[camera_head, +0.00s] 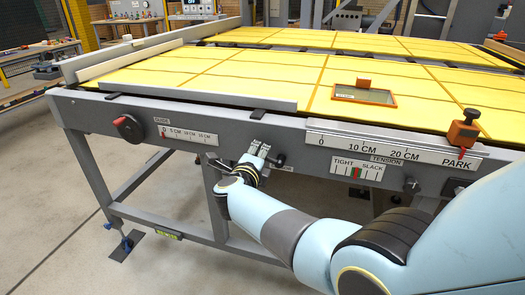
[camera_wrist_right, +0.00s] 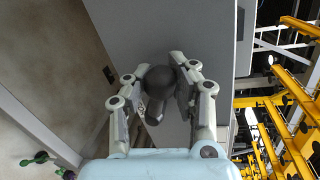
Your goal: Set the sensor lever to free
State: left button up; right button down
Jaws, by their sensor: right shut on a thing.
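My right gripper (camera_head: 259,154) reaches the grey front panel of the table from the lower right. In the right wrist view the gripper (camera_wrist_right: 163,78) has its two fingers closed on either side of a dark round-knobbed lever (camera_wrist_right: 158,80). A dark part of this lever also shows beside the fingers in the head view (camera_head: 279,160). A small label (camera_head: 283,169) next to it is mostly covered by my gripper, so its words and the lever's setting cannot be read. My left gripper is in neither view.
A red-and-black guide knob (camera_head: 128,127) and its scale (camera_head: 187,135) are on the panel at the left. The tension scale (camera_head: 357,170) and an orange slider block (camera_head: 463,132) are at the right. A framed piece (camera_head: 363,95) lies on the yellow tabletop (camera_head: 265,75).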

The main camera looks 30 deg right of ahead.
jog(key=shift+a+f+n+g+b, duration=0.15)
jog(key=shift+a+f+n+g, duration=0.05)
jog(key=shift+f+n, duration=0.35)
jog(key=shift+a+f+n+g+b, duration=0.15)
jog(key=shift+a+f+n+g, duration=0.05)
jog(key=shift+f+n, duration=0.35)
jog(key=c, duration=1.5)
grip_release()
jog(key=o, duration=0.5)
jog(key=shift+r, duration=0.2)
jog(key=shift+w, duration=0.1)
jog(key=shift+d+r, duration=0.1)
jog(key=shift+r, duration=0.1)
jog(key=shift+r, duration=0.25)
notch_tip(320, 180, up, 9)
jog(key=shift+r, duration=0.1)
